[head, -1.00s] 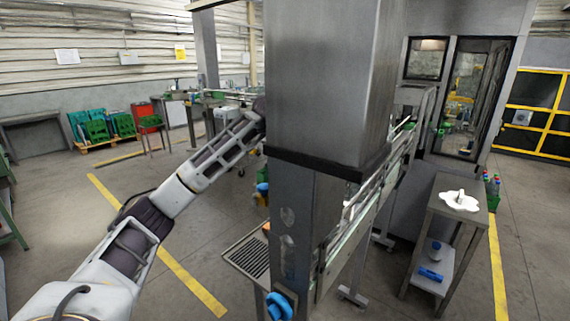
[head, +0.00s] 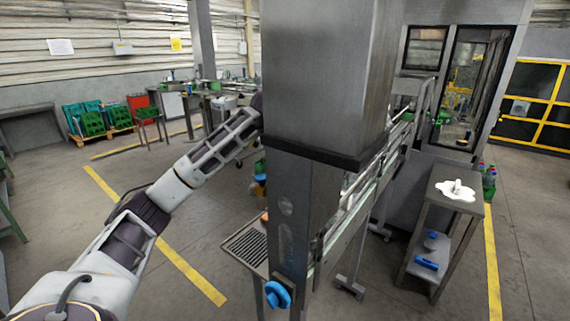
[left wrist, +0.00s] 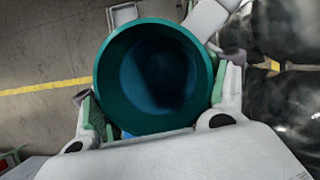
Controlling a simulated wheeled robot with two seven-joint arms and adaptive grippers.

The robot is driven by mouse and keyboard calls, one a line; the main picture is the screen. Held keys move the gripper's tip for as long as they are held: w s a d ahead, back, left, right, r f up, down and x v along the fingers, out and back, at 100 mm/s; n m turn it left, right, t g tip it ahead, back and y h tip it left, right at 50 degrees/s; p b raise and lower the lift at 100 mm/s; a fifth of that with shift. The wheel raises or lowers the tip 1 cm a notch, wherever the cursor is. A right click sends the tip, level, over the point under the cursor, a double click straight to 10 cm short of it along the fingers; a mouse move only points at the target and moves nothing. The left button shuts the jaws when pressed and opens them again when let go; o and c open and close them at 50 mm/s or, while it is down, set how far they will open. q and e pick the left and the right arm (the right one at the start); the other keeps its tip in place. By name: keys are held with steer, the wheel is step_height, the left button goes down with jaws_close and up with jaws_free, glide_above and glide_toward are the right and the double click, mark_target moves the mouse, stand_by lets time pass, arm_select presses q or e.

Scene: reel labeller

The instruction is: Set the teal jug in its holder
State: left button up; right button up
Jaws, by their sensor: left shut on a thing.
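The teal jug (left wrist: 112,78) fills the middle of the left wrist view, seen from above into its dark, open mouth. My left gripper (left wrist: 155,112) is shut on the jug, with a finger at each side of it. In the head view my left arm reaches in from the left, and its gripper and the jug are hidden behind the large steel column. I cannot make out the jug's holder in either view. My right gripper is not in view.
The steel machine column (head: 322,80) stands close in front, with a blue knob (head: 277,294) and a slotted tray (head: 246,246) low on it. A conveyor (head: 372,190) runs behind it. A side table (head: 440,205) stands right. Open floor lies left.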

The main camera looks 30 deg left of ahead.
arm_select(q)
steer(key=shift+f, duration=1.25)
